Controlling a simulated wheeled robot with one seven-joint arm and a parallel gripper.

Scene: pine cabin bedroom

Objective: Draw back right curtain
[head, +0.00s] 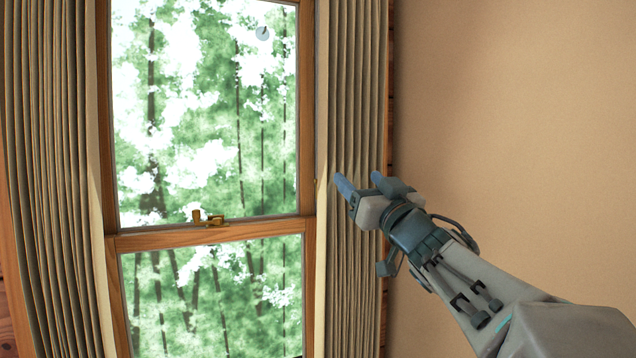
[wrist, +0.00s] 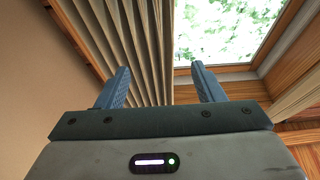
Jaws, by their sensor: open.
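The right curtain (head: 352,90) is beige-grey and pleated, and hangs bunched at the right side of the window in the head view. Its pleats also show in the wrist view (wrist: 125,38), beyond and between the fingers. My gripper (head: 364,182) is in front of the right curtain at mid-height in the head view and hides a small part of it. In the wrist view my gripper (wrist: 160,85) has its two blue fingers wide apart. Nothing is clearly held between them, and I cannot tell whether either finger touches the fabric.
The wood-framed window (head: 210,238) has a brass latch (head: 208,218) on its middle rail, with trees outside. The left curtain (head: 55,150) hangs gathered at the left side. A plain tan wall (head: 510,120) is to the right, with free room in front of it.

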